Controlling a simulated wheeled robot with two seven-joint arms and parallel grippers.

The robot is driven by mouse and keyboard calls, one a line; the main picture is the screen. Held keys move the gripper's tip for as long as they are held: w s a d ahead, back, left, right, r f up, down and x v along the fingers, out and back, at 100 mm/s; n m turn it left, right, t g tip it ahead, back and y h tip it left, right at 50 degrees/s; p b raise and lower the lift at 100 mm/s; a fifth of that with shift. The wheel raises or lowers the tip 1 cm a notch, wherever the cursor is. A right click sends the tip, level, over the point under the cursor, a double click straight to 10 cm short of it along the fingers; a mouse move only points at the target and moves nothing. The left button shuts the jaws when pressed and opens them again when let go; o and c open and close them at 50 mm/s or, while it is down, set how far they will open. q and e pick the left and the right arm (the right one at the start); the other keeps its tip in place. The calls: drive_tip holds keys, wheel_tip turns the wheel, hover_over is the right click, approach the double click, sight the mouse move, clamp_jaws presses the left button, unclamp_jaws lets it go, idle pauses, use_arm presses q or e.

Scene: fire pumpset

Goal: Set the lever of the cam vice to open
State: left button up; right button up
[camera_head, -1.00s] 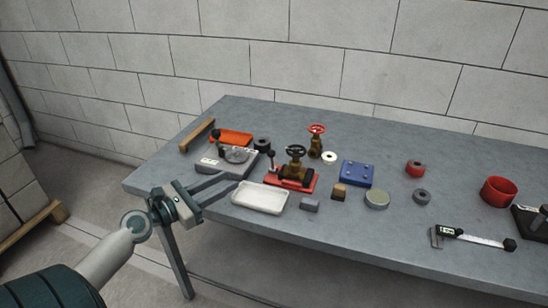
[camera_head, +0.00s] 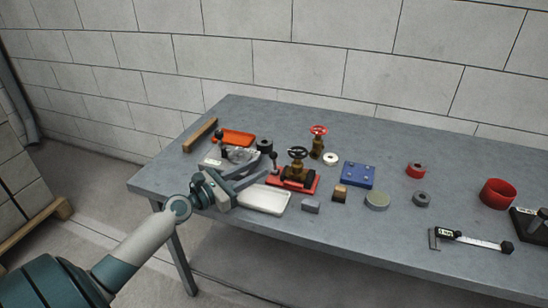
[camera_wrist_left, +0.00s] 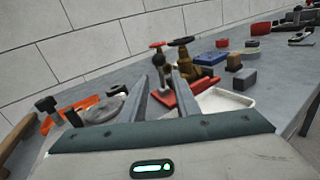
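The cam vice (camera_head: 299,187) looks to be the red-based fixture on the bench, with a brass valve with a black handwheel (camera_head: 298,152) standing in it. Its lever (camera_head: 273,161) appears to be the dark-knobbed upright at its left end. My left gripper (camera_head: 259,169) is open, with its fingers just left of the lever in the head view. In the left wrist view my two fingers (camera_wrist_left: 168,77) stand apart and point at the red base (camera_wrist_left: 187,98). They partly hide the lever, and I cannot tell whether they touch it. My right gripper is out of view.
A white tray (camera_head: 264,200) lies below the fingers. A grey fixture with a disc (camera_head: 238,155) and an orange tray (camera_head: 233,137) are to the left. A red-wheeled valve (camera_head: 317,142) stands behind, and a blue block (camera_head: 358,174) lies right.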

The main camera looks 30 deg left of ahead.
sight(274, 160)
use_arm(q)
drive_tip(key=p+x, duration=0.1)
drive_tip(key=x, duration=0.7)
drive_tip(key=shift+w, duration=0.1)
